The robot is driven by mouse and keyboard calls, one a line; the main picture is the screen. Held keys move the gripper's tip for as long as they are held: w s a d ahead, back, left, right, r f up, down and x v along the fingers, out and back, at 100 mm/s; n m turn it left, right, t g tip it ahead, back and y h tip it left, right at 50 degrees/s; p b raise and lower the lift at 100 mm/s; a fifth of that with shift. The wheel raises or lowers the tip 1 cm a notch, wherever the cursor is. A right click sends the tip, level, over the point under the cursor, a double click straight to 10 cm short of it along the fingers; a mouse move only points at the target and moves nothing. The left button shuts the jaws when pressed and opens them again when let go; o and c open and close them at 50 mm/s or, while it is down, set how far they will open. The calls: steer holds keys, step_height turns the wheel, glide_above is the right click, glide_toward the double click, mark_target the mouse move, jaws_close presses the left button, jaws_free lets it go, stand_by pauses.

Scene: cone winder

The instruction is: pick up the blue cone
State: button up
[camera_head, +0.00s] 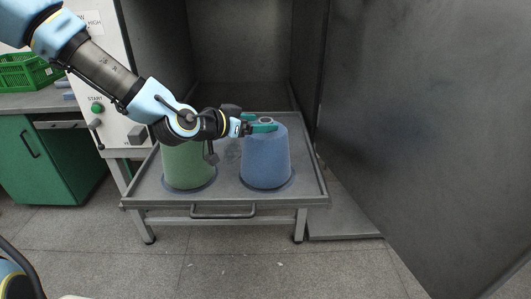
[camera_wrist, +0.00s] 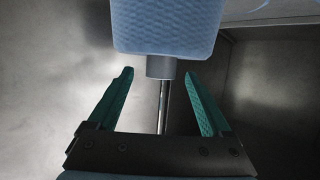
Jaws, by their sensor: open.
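The blue cone (camera_head: 265,160) stands upright on the right of the tray, with a grey tube end (camera_head: 266,119) at its top. My gripper (camera_head: 262,124) reaches in from the left at the height of the cone's top, with its green fingers near the tube end. In the wrist view, the blue cone (camera_wrist: 168,25) fills the upper middle, and its grey tube end (camera_wrist: 161,67) shows between the tips of my open gripper (camera_wrist: 159,74). Both fingers look apart from the tube, with a gap on each side. Nothing is held.
A green cone (camera_head: 188,168) stands on the tray's left, partly behind my arm. The grey tray table (camera_head: 228,199) has a raised rim and front handle. A large dark panel (camera_head: 425,120) rises on the right. A control box (camera_head: 100,75) and green cabinet (camera_head: 45,160) are left.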

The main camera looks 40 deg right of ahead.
mark_target(266, 120)
steer(key=shift+p+x, duration=0.3)
steer(key=shift+x, duration=1.3)
steer(key=shift+f, duration=0.1)
jaws_close()
